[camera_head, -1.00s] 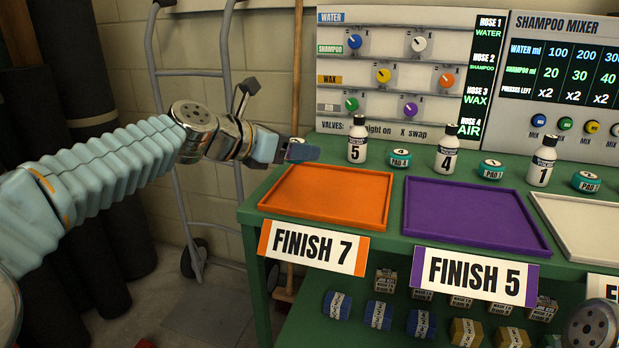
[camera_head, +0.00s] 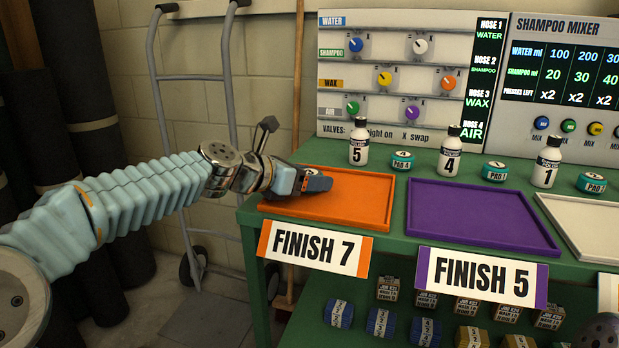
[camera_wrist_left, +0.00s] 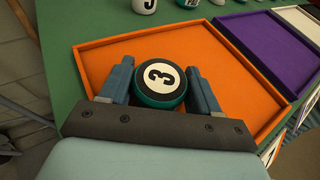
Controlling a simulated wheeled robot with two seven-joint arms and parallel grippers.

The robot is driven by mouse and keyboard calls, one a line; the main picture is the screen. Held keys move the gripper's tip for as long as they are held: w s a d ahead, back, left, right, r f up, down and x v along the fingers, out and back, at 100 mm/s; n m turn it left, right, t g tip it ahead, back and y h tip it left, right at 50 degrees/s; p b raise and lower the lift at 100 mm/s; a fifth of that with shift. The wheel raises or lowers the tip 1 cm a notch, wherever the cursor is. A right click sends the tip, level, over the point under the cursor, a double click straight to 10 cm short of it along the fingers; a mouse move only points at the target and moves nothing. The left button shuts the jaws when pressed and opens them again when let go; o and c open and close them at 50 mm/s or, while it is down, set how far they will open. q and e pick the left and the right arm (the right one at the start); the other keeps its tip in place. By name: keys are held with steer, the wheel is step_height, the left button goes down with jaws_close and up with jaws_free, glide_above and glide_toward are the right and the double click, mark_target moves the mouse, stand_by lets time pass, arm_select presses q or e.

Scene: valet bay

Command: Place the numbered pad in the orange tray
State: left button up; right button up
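The numbered pad (camera_wrist_left: 159,78) is a round teal pad with a black top and a white disc reading 3. My left gripper (camera_head: 318,183) is low over the left part of the orange tray (camera_head: 365,205), and its two blue fingers are on either side of the pad. In the left wrist view the fingers (camera_wrist_left: 160,82) appear to touch the pad's sides. The orange tray (camera_wrist_left: 230,75) lies beneath it; I cannot tell whether the pad touches its floor. In the head view the finger mostly hides the pad. My right gripper is not in view.
A purple tray (camera_head: 480,215) and a white tray (camera_head: 590,225) lie to the right on the green bench. Behind stand white bottles (camera_head: 359,142) and other teal pads (camera_head: 402,161). A FINISH 7 sign (camera_head: 314,247) hangs in front. The orange tray's right part is clear.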

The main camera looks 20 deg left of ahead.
arm_select(q)
steer(key=o, duration=0.5)
steer(key=shift+c, duration=0.2)
steer(key=shift+r, duration=0.2)
steer(key=v, duration=1.2)
steer(key=shift+f, duration=0.1)
